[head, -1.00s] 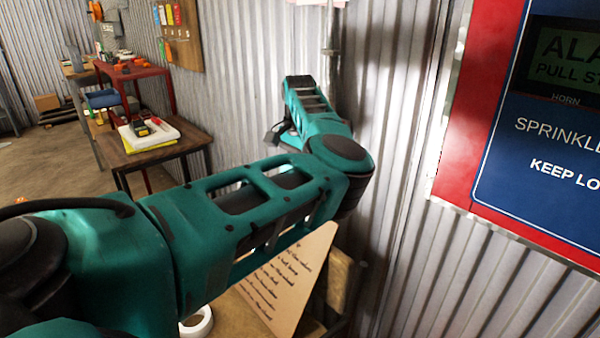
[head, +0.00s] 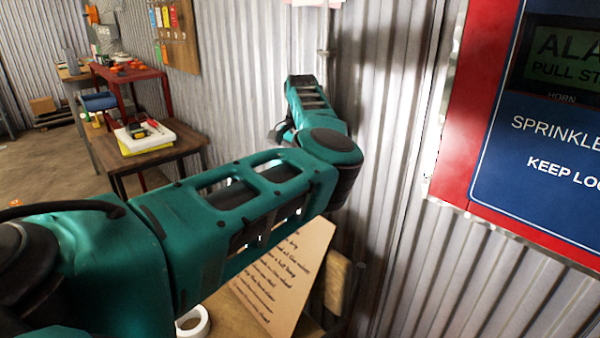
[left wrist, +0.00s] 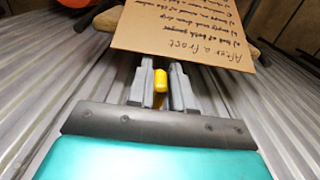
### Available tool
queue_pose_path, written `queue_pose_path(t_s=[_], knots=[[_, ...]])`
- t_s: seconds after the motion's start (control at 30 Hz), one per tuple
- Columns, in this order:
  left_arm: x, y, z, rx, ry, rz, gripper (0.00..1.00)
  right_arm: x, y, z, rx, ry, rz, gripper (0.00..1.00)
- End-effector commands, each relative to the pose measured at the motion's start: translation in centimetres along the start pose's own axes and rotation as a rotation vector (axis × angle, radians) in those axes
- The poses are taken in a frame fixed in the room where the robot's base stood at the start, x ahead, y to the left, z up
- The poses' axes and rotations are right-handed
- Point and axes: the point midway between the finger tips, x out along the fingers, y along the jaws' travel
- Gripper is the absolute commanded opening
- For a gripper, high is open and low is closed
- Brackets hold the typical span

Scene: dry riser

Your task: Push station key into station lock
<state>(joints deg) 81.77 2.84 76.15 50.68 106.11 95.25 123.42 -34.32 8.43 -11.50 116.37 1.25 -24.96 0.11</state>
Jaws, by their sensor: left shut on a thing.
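My left arm reaches across the head view to the corrugated wall, and its gripper fingers do not show clearly there. In the left wrist view my left gripper (left wrist: 160,92) is shut on a small yellow piece (left wrist: 160,80). Only the yellow part between the fingers shows, so I cannot tell whether it is the station key. No lock can be made out in either view. A red-framed panel (head: 455,165) with a blue plate (head: 540,190) reading "SPRINKLE" and "KEEP LO" is on the wall at the right, cut off by the picture edge. My right gripper is not in view.
A lettered cardboard sign (head: 285,280) leans below my left forearm; it also shows in the left wrist view (left wrist: 185,35). A white roll (head: 193,322) lies near it. A wooden table (head: 165,152) and a red stand (head: 125,75) are at the left. Corrugated wall (head: 390,120) is close by.

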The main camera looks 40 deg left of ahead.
Motion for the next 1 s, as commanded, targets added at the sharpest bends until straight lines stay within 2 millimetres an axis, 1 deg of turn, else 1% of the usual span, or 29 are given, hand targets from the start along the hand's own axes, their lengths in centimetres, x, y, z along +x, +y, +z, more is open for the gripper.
queue_pose_path(t_s=[0.37,1.0], knots=[[0.0,-0.1,-0.8,0.000,0.000,0.001,0.00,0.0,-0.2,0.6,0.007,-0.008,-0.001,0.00],[0.0,0.0,-1.8,-0.001,0.000,0.000,0.00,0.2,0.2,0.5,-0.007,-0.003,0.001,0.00]])
